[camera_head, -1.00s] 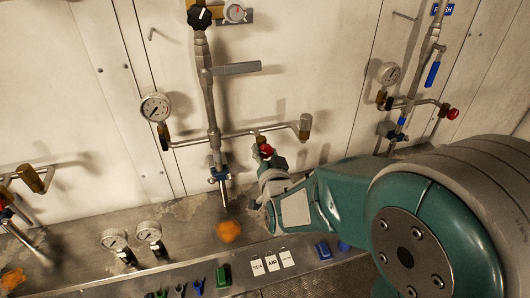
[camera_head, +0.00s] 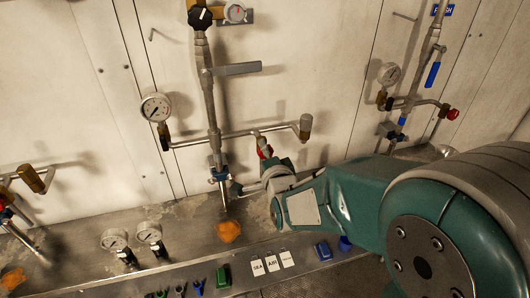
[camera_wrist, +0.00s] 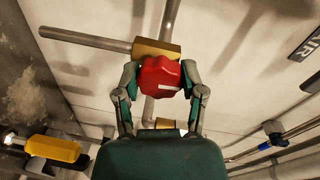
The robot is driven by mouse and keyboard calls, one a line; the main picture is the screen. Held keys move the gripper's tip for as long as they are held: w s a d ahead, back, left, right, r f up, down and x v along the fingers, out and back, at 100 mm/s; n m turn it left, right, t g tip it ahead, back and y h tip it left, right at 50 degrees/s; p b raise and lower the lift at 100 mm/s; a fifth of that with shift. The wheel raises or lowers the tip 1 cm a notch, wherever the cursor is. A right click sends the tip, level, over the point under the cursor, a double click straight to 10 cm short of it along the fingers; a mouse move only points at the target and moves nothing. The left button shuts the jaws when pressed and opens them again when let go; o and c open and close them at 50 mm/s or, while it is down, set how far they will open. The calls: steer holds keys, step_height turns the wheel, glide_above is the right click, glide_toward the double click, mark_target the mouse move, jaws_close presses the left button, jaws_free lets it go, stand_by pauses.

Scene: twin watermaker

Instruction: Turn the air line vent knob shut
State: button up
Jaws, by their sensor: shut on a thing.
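The red air line vent knob (camera_wrist: 160,78) is in the middle of the wrist view, on a brass valve body (camera_wrist: 158,48). A short white mark shows on its face. My gripper (camera_wrist: 161,80) is shut on the knob, one finger on each side. In the head view the knob (camera_head: 265,152) is small and partly hidden by my gripper, below the branch pipe (camera_head: 258,132) of the middle air line. My gripper's fingertips are hard to make out there.
A pressure gauge (camera_head: 155,107) hangs left of the air line, with a grey lever handle (camera_head: 236,68) above. A steel ledge below carries an orange lump (camera_head: 228,231), two small gauges, tags (camera_head: 272,264) and coloured blocks. Another pipe with a blue handle (camera_head: 432,74) stands right.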

steer(key=shift+f+m, duration=0.1)
steer(key=shift+m, duration=0.5)
steer(key=o, duration=1.2)
steer(key=shift+w, duration=0.1)
steer(key=shift+c, duration=0.2)
